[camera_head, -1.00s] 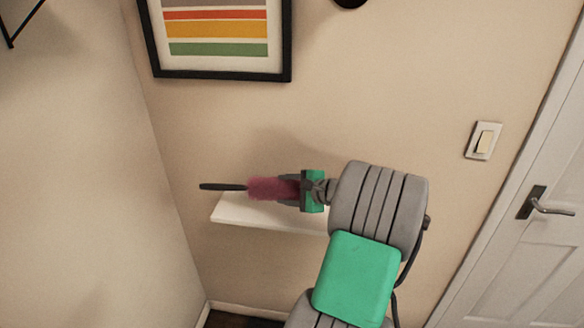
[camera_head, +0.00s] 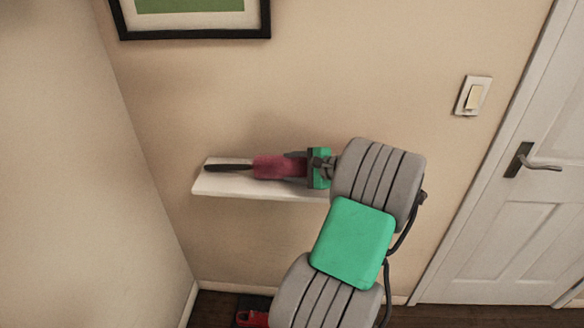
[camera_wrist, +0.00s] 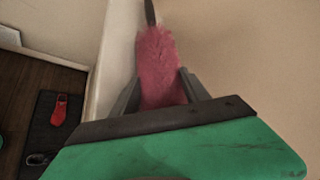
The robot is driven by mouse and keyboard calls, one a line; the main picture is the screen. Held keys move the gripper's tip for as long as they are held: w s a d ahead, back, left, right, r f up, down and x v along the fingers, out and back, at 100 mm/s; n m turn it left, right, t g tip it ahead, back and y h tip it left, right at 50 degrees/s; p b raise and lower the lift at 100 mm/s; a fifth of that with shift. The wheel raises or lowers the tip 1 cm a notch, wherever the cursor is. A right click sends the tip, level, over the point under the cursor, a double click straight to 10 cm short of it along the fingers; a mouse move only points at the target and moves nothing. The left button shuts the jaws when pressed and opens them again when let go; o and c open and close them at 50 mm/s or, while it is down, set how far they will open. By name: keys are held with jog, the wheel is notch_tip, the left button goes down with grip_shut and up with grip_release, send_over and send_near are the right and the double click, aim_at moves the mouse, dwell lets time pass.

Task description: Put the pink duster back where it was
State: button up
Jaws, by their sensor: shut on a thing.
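The pink duster (camera_head: 279,167) has a fluffy pink head and a dark handle that points left. In the head view it lies level over the white wall shelf (camera_head: 215,186); I cannot tell whether it touches the shelf. My gripper (camera_head: 297,167) comes from the right and is shut on the fluffy head. In the wrist view the duster (camera_wrist: 156,55) runs away from me between the fingers of my gripper (camera_wrist: 156,85), handle at the far end. The part of the head deep between the jaws is hidden.
A framed picture (camera_head: 190,34) hangs above the shelf. A light switch (camera_head: 473,96) and a white door (camera_head: 500,220) are to the right. On the dark floor, a dark mat (camera_wrist: 50,130) holds a red item (camera_wrist: 59,109).

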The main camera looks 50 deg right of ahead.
jog(key=shift+f, duration=0.45)
dwell(0.4)
jog(key=o, duration=1.4)
jog(key=shift+o, duration=1.1)
jog(key=shift+f, duration=0.1)
jog(key=shift+a+f, duration=0.1)
jog(key=shift+f, duration=0.1)
jog(key=b+v, duration=0.1)
jog(key=v, duration=0.6)
jog(key=shift+s+r, duration=0.2)
jog(key=shift+r, duration=0.15)
jog(key=shift+s+r, duration=0.2)
